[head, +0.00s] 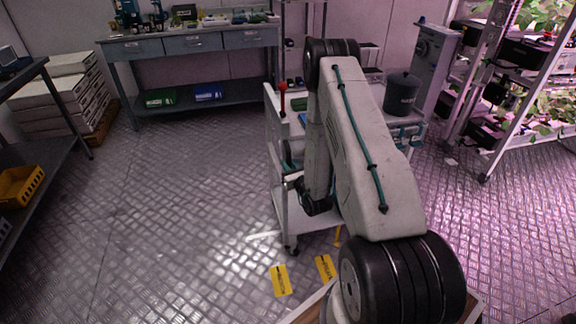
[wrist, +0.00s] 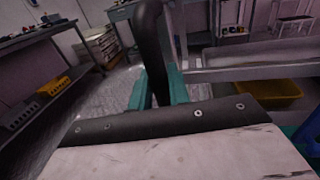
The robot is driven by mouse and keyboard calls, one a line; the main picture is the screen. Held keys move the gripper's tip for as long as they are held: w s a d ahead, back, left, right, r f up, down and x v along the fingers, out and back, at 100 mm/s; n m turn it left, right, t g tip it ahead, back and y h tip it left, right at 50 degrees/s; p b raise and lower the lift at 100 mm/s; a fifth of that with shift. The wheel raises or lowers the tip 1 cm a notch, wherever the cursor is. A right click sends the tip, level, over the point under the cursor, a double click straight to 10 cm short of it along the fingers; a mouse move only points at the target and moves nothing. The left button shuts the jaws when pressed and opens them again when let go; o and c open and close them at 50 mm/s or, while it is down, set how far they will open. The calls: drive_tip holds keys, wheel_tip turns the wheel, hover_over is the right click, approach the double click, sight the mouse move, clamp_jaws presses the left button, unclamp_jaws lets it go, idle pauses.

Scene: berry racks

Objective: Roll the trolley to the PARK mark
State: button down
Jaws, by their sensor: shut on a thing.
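The pale trolley (head: 282,211) stands in the middle of the head view, largely hidden behind my arm. Its grey frame (wrist: 235,74) fills the right of the wrist view. My gripper (wrist: 158,90) shows its teal fingers in the wrist view, one on each side of a dark upright bar (wrist: 151,50), and is shut on this trolley handle. In the head view my arm hides most of the grip. Yellow floor labels (head: 281,280) and (head: 326,268) lie in front of the trolley; their print is too small to read, so I cannot tell which is the PARK mark.
A workbench (head: 190,42) stands along the back wall. A dark shelf (head: 40,135) with a yellow bin (head: 19,186) is at the left, near stacked white boxes (head: 62,95). Plant racks (head: 530,90) stand at the right. The metal floor (head: 170,210) left of the trolley is clear.

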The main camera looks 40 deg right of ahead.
idle(0.3)
drive_tip(key=c, duration=1.4)
unclamp_jaws()
drive_tip(key=shift+w, duration=0.1)
drive_tip(key=v, duration=0.8)
